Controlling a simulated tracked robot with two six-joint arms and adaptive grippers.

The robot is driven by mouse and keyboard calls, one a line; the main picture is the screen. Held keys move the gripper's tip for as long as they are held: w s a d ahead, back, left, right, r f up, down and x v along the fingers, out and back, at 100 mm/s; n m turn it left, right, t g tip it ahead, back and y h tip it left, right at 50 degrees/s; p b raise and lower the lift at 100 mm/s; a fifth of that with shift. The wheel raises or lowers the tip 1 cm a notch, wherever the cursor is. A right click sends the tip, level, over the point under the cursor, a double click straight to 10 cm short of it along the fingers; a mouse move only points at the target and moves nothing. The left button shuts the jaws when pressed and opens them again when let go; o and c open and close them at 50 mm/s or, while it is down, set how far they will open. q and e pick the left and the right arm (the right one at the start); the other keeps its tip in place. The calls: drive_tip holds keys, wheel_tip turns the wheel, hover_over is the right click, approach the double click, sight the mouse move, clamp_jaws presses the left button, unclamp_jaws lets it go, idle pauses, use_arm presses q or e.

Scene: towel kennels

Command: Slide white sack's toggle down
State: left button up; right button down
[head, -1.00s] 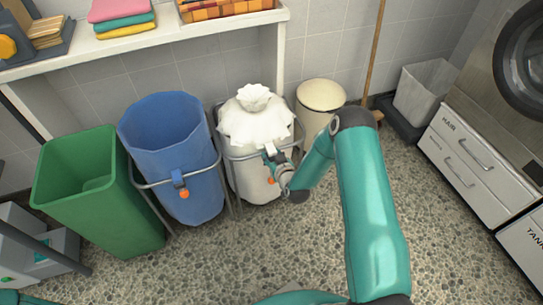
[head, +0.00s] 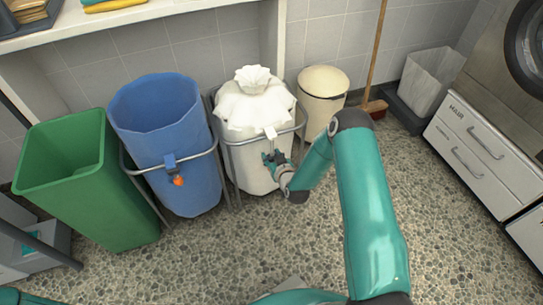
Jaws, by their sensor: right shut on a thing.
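The white sack (head: 252,108) hangs in a metal frame in the middle of the head view, its top gathered into a ruffled knot. A white tab (head: 270,132) sits at the frame's front rail. My right gripper (head: 271,159) is in front of the sack, just below that tab, with its fingers closed. It is shut on the white sack's toggle, which the fingers hide. My left gripper is not in view.
A blue sack (head: 160,120) with an orange toggle (head: 179,181) hangs to the left, beside a green bin (head: 75,185). A cream bin (head: 323,82) stands behind right. A shelf (head: 150,18) runs above.

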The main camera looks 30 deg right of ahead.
drive_tip(key=shift+s+f, duration=0.1)
drive_tip(key=shift+f, duration=0.1)
drive_tip(key=c, duration=0.6)
unclamp_jaws()
drive_tip(key=shift+c, duration=0.2)
drive_tip(key=v, duration=1.1)
drive_tip(key=shift+s, duration=0.4)
drive_tip(key=shift+a, duration=0.1)
